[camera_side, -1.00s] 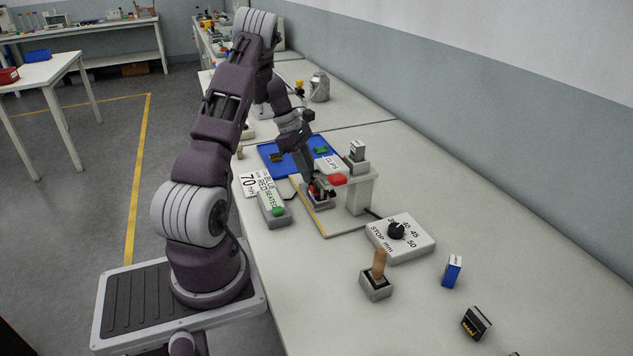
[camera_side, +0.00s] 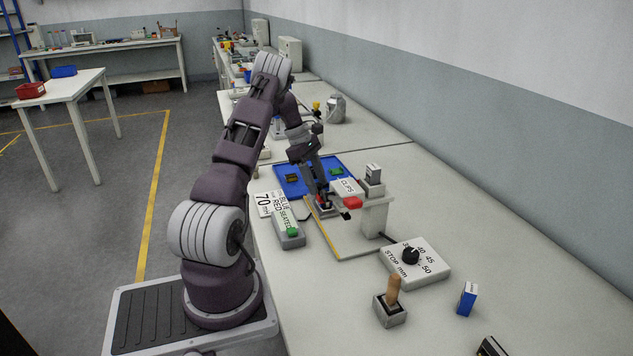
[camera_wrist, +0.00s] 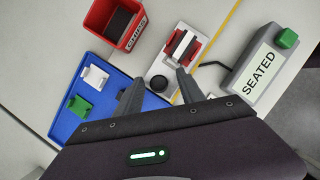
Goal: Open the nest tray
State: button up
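The nest (camera_wrist: 181,46), a pale block with red jaws on both sides of a grey and white part, sits on a light base plate in the wrist view. A round black knob (camera_wrist: 158,82) is at its near end. My gripper (camera_wrist: 160,79) is open, with its fingertips on either side of the knob and visible gaps beside it. I cannot tell its height above the knob. In the side view my gripper (camera_side: 322,188) points down at the nest (camera_side: 325,208), partly hiding it.
A red bin labelled CLIPS (camera_wrist: 137,36) stands beside the nest. A blue tray (camera_wrist: 64,128) holds white and green pieces. The SEATED box (camera_wrist: 258,68) is on the other side. A grey post (camera_side: 375,216), STOP dial box (camera_side: 432,270) and wooden-handled block (camera_side: 390,312) stand nearby.

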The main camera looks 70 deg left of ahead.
jog(key=shift+r, duration=0.1)
jog(key=v, duration=0.7)
jog(key=w+d+r+m, duration=0.3)
jog(key=d+r+m, duration=0.1)
jog(key=d+r, duration=0.35)
jog(key=w+d+r+m, duration=0.35)
jog(key=d+r, duration=0.25)
jog(key=d, duration=0.3)
jog(key=s+d+r+m+y, duration=0.1)
jog(key=d+r+m, duration=0.2)
jog(key=d, duration=0.4)
jog(key=s+d+r+m+y, duration=0.1)
jog(key=d+r+m, duration=0.2)
jog(key=d, duration=0.4)
jog(key=s+d+f+m+t+y, duration=0.1)
jog(key=s+d+f+m+t, duration=0.1)
jog(key=s+d+m, duration=1.1)
jog(key=s+d, duration=0.2)
jog(key=s, duration=0.2)
jog(key=shift+s+d+f, duration=0.25)
jog(key=shift+s+d, duration=0.05)
jog(key=shift+d, duration=0.05)
